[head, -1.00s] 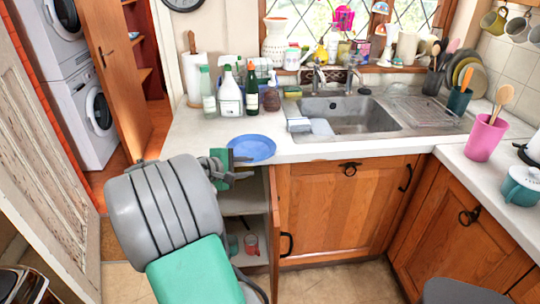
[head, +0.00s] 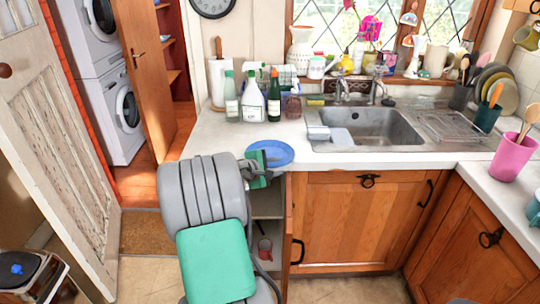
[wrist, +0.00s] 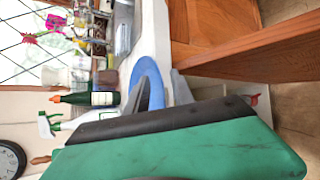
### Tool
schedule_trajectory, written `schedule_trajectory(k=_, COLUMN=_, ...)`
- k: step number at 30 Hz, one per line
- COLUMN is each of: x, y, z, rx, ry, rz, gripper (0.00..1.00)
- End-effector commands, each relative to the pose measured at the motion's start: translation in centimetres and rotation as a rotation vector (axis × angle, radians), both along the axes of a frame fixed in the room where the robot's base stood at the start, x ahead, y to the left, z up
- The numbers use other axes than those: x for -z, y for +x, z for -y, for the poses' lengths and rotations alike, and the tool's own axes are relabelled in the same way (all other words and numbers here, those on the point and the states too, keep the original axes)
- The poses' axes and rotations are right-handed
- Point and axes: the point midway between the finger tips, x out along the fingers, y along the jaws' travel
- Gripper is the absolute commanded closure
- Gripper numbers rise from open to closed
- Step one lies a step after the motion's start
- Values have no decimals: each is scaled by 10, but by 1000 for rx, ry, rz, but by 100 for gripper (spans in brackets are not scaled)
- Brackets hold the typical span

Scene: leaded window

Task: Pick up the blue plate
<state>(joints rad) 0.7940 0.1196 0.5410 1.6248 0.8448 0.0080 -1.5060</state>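The blue plate (head: 272,150) lies flat on the white counter at its front edge, left of the sink. My gripper (head: 268,166) is at the plate's near left rim, at counter-edge height, and hides part of it. In the wrist view the plate (wrist: 148,72) shows edge-on beyond the green gripper body. Its rim reaches between a dark finger and a grey finger of my gripper (wrist: 162,92). The fingers look apart; firm contact with the plate does not show.
Bottles (head: 253,102) and a paper towel roll (head: 217,80) stand behind the plate. The sink (head: 365,128) is to the right. Below, a cupboard (head: 268,205) stands open beside my gripper, with a red mug (head: 265,248) inside. A door (head: 70,150) stands at the left.

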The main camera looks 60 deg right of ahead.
Motion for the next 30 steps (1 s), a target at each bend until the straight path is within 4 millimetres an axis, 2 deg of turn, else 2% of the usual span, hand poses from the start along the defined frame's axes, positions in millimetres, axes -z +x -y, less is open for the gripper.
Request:
schedule_trajectory(k=4, x=0, y=1, z=-1, rx=-1, ry=0, rz=1, gripper=71)
schedule_trajectory(k=15, x=-1, y=1, z=-1, rx=-1, ry=0, rz=1, gripper=100)
schedule_trajectory(k=30, x=-1, y=1, z=-1, rx=-2, ry=-1, rz=1, gripper=100)
